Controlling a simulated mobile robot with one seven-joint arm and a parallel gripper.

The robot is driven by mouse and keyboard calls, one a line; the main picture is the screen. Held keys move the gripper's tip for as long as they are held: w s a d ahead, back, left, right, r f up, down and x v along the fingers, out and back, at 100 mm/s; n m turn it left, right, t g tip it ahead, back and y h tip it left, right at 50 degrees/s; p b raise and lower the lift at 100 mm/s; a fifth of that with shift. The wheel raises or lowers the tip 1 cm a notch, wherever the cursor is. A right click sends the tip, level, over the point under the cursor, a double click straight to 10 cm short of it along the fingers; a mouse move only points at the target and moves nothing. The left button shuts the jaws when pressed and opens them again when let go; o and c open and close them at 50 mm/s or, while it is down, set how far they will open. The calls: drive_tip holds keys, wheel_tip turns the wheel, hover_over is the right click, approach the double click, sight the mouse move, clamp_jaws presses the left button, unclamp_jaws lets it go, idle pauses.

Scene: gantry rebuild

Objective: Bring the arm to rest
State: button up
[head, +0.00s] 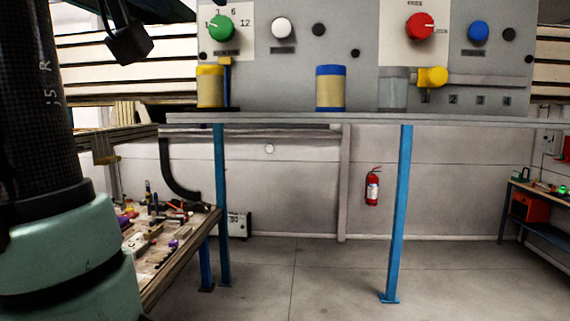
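My arm (62,190) fills the left edge, with a black tube rising from pale green joints and leaving the frame at the top. A dark block (130,44) hangs from thin links at the top left; it may be part of my gripper, but most of it is cut off. Its fingertips cannot be made out, and nothing held is visible. The dark block appears in front of the wall boards, left of the grey panel (345,48).
The panel carries green (221,28), red (419,26) and blue (478,31) knobs. A cluttered bench (150,275) stands beside my arm. The floor (310,285) ahead is clear.

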drive_tip(key=w+d+f+t+y+b, duration=0.1)
drive_tip(key=d+f+t+b, duration=0.15)
drive_tip(key=f+b, duration=0.6)
drive_tip(key=s+d+f+t+b, duration=0.3)
drive_tip(key=s+d+f, duration=0.3)
drive_tip(key=s+f, duration=0.2)
drive_tip(key=s+d+f+t+b, duration=0.3)
drive_tip(key=s+d+f+b, duration=0.2)
drive_tip(key=s+f, duration=0.4)
wheel_tip(320, 180, down, 3)
drive_tip(key=shift+d+f+m+t, duration=0.2)
drive_tip(key=shift+d+m+t, duration=0.1)
drive_tip(key=shift+d+t, duration=0.1)
